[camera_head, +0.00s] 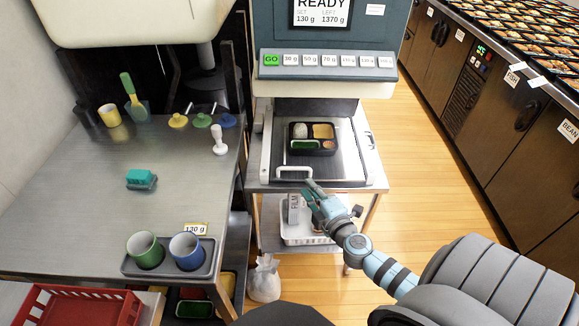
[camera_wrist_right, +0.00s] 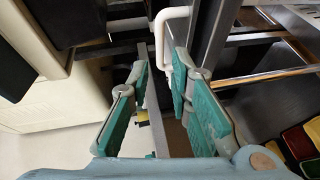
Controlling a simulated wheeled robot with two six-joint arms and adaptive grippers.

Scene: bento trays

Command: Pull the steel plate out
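The steel plate (camera_head: 348,160) lies flat on the stand under the machine. A black bento tray (camera_head: 298,144) with filled compartments rests on it. The plate's white handle (camera_head: 290,178) is at its front left edge. My right gripper (camera_head: 308,185) is just right of the handle in the head view. In the right wrist view my right gripper (camera_wrist_right: 157,85) is open, its teal-padded fingers apart. The white handle (camera_wrist_right: 168,14) shows beyond the fingertips, partly hidden by the right-hand finger. I cannot tell whether they touch. My left gripper is not in view.
The machine's panel (camera_head: 328,60) overhangs the plate. A white basket (camera_head: 296,235) stands on the shelf below. A steel table (camera_head: 80,215) at left holds a tray with two cups (camera_head: 168,250). Wooden floor (camera_head: 420,170) is clear at right, before the cabinets (camera_head: 480,100).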

